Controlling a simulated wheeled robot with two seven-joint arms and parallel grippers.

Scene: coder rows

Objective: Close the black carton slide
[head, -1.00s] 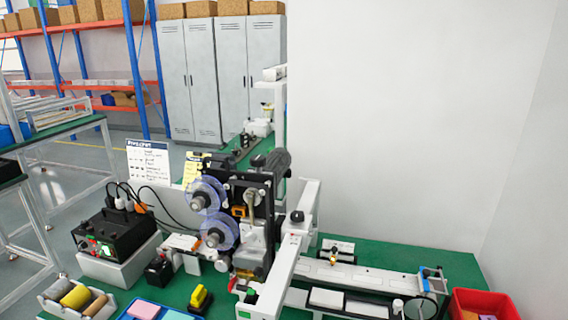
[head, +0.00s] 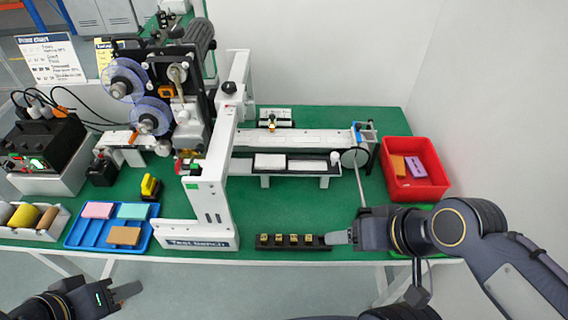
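The black carton slide (head: 322,167) appears to be the long dark track in front of the white conveyor beam, with a flat white carton (head: 270,161) on it. I cannot tell from here how far it is slid. My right gripper (head: 338,238) is low at the table's front edge, well in front of the slide. Its fingertips are beside the right end of a black strip holding several small gold blocks (head: 292,240); contact and finger gap are unclear. My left gripper (head: 124,292) is at the bottom left, off the table's front edge, away from the slide. Its finger gap is unclear.
The white test bench frame (head: 206,215) stands left of the slide. A red bin (head: 412,188) with small blocks stands at the right. A blue tray (head: 85,235) with coloured blocks lies at the left front. Green tabletop (head: 275,208) is clear between slide and strip.

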